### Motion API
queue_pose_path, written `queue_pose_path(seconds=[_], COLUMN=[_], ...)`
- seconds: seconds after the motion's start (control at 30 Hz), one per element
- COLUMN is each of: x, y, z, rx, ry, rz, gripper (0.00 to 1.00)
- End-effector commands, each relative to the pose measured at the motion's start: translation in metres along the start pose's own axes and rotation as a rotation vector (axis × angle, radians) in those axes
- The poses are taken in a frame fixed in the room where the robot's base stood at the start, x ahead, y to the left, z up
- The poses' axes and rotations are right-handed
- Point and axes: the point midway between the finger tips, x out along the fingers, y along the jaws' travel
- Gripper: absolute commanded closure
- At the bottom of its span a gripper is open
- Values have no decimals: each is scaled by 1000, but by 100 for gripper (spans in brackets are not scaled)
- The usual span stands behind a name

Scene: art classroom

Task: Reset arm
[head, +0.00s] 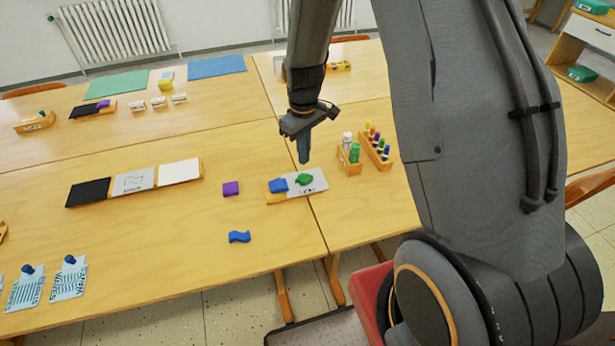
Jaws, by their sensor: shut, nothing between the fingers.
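My gripper (304,157) shows in the head view, pointing down above the table. Its fingers are together and empty. It is in front of the far part of a wooden board (277,198), which bears a grey card with a green leaf-shaped piece (304,179) and a blue piece (278,186). The gripper's tip appears just above the green piece; whether it touches it I cannot tell, though a gap seems to show.
A purple piece (231,188) and a blue wavy piece (239,237) lie on the table (150,235). A wooden holder with colored bottles (379,151) stands to the right. A board with black, grey and white panels (134,182) lies left.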

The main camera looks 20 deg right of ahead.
Motion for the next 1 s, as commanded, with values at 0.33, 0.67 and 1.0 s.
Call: queue_pose_path(seconds=[0.33,0.67,1.0], x=[-5,-11,-78], y=[0,-1,-30], z=[0,2,61], rx=[0,14,235], ry=[1,5,58], rz=[0,3,24], gripper=[100,100,100])
